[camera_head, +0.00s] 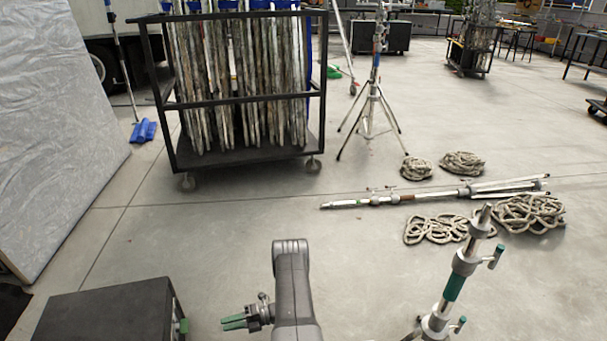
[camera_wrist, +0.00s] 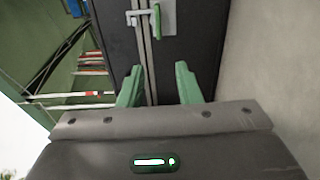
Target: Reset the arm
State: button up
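My arm (camera_head: 292,285) rises from the bottom middle of the head view. My gripper (camera_head: 230,322) has green fingers pointing left, toward a dark box (camera_head: 105,315) at the lower left. In the wrist view my gripper (camera_wrist: 158,80) has its two fingers apart with nothing between them.
A wheeled black cart (camera_head: 240,152) holds upright poles. A light stand (camera_head: 370,100) stands behind. A pole (camera_head: 400,199) and coiled ropes (camera_head: 435,229) lie on the floor at right. Another stand (camera_head: 455,285) is close at lower right. Floor in the middle is clear.

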jog(key=b+x, duration=0.3)
jog(key=x, duration=1.1)
jog(key=shift+s+a+f, duration=0.1)
jog(key=shift+w+r+m, duration=0.1)
jog(key=shift+r+m, duration=0.15)
jog(key=shift+m, duration=0.65)
jog(key=shift+w+r+m, duration=0.1)
jog(key=shift+r+m, duration=0.1)
jog(key=shift+m, duration=0.7)
jog(key=shift+w+r+m, duration=0.1)
jog(key=shift+r+m, duration=0.15)
jog(key=shift+m, duration=0.65)
